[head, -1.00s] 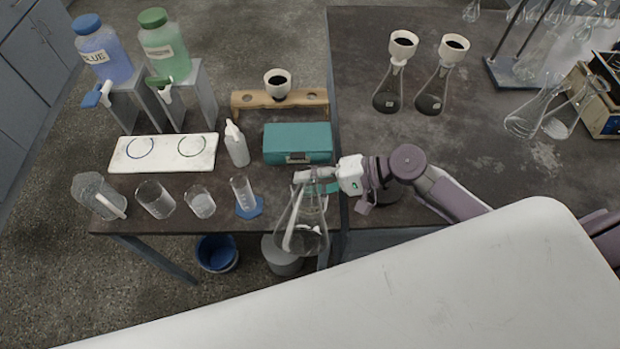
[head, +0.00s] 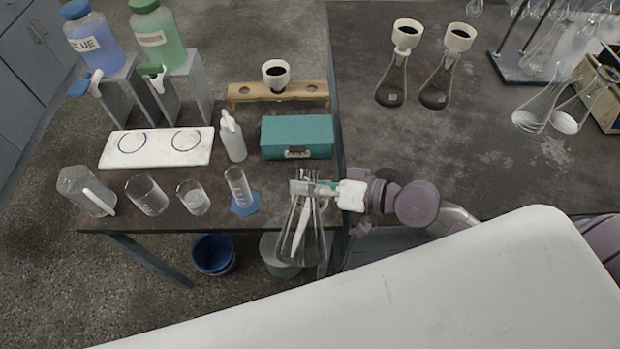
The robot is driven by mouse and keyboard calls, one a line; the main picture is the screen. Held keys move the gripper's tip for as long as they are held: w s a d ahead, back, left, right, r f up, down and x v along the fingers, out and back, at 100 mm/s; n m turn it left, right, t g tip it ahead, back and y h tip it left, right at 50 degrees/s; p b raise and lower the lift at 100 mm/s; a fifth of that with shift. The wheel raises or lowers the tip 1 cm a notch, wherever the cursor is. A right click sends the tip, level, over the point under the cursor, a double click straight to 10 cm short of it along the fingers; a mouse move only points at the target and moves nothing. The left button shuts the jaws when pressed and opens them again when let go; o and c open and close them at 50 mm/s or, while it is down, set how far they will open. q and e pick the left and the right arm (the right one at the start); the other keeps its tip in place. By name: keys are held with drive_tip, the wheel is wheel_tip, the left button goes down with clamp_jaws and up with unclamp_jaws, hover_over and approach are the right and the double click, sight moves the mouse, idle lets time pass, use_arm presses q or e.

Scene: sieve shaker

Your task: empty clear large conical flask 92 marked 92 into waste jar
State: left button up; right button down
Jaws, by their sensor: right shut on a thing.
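My right gripper (head: 303,188) is shut on the neck of a clear large conical flask (head: 314,243). The flask hangs at the front edge of the table, wide base down, and looks slightly tilted. Its mark cannot be read, and I cannot tell how much liquid is in it. A grey round container (head: 279,262) stands on the floor below the flask and is partly hidden by it. A blue bucket (head: 214,254) stands to its left. No label shows which vessel is the waste jar. My left gripper is not in view.
Several glass vessels, including a beaker (head: 146,195) and a measuring cylinder (head: 237,188), line the table's front left. A teal box (head: 297,136) and white wash bottle (head: 232,140) stand behind. Two flasks with funnels (head: 438,85) stand at back right.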

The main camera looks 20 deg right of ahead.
sight(317, 222)
drive_tip(key=f+n+b, duration=0.1)
drive_tip(key=f+n+t+b, duration=0.1)
drive_tip(key=b, duration=0.1)
drive_tip(key=s+n+t+b, duration=0.1)
drive_tip(key=shift+s+a+f+b, duration=0.1)
drive_tip(key=shift+a+f+b, duration=0.15)
drive_tip(key=shift+f+b, duration=0.15)
drive_tip(key=shift+s+a+r+n+t, duration=0.2)
drive_tip(key=shift+s+n+t, duration=0.05)
drive_tip(key=shift+s+n, duration=0.2)
drive_tip(key=shift+s+a+r+n+t, duration=0.15)
drive_tip(key=shift+s+n+t, duration=0.15)
drive_tip(key=shift+n, duration=0.15)
drive_tip(key=shift+s+a+f+n+t+y+b, duration=0.1)
drive_tip(key=shift+s+a+n+t+y+b, duration=0.2)
drive_tip(key=shift+s+n+b, duration=0.4)
drive_tip(key=shift+s+a+f+n+b, duration=0.1)
drive_tip(key=shift+s+f+n+b, duration=0.1)
drive_tip(key=shift+n+b, duration=0.4)
drive_tip(key=shift+s+n+t+y, duration=0.1)
drive_tip(key=shift+n+t+y, duration=0.2)
drive_tip(key=shift+n, duration=0.1)
drive_tip(key=shift+r, duration=0.1)
